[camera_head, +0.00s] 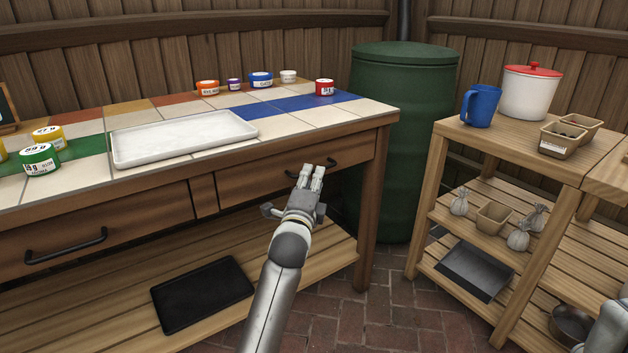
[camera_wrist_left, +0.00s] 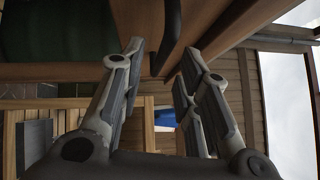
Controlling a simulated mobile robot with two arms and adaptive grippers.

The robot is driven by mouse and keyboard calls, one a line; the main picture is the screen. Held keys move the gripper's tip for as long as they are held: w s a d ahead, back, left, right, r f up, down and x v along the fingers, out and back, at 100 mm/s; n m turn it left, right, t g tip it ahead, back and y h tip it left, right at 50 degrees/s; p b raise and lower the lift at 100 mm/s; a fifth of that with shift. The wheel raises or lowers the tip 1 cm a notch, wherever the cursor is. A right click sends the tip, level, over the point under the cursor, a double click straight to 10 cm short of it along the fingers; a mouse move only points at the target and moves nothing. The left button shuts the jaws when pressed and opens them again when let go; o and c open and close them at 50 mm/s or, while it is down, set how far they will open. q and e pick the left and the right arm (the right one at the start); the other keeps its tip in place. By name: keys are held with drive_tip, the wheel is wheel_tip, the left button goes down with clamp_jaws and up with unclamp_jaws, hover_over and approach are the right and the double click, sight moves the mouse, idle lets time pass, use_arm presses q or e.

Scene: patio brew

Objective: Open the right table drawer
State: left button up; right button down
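The right table drawer (camera_head: 255,179) is a wooden front under the tiled table top and looks closed. Its dark bar handle (camera_head: 335,163) is partly hidden behind my left gripper (camera_head: 312,177). In the left wrist view the dark handle (camera_wrist_left: 171,28) comes down from the top between the two fingertips of my left gripper (camera_wrist_left: 162,58). The fingers stand apart, with a gap visible on each side of the bar. Part of my right arm shows at the lower right edge of the head view; its gripper is not seen.
The left drawer has its own dark handle (camera_head: 66,247). A white tray (camera_head: 182,152) and several paint jars stand on the table. A black tray (camera_head: 202,293) lies on the lower shelf. A green barrel (camera_head: 402,140) stands behind the table's right leg (camera_head: 371,205).

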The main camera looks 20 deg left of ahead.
use_arm(q)
drive_tip(key=shift+w+a+r+b, duration=0.1)
drive_tip(key=shift+w+b, duration=0.1)
drive_tip(key=shift+w, duration=0.5)
drive_tip(key=shift+w+a+r+b, duration=0.1)
drive_tip(key=shift+w+b, duration=0.1)
drive_tip(key=shift+w, duration=0.5)
drive_tip(key=shift+c, duration=0.3)
clamp_jaws()
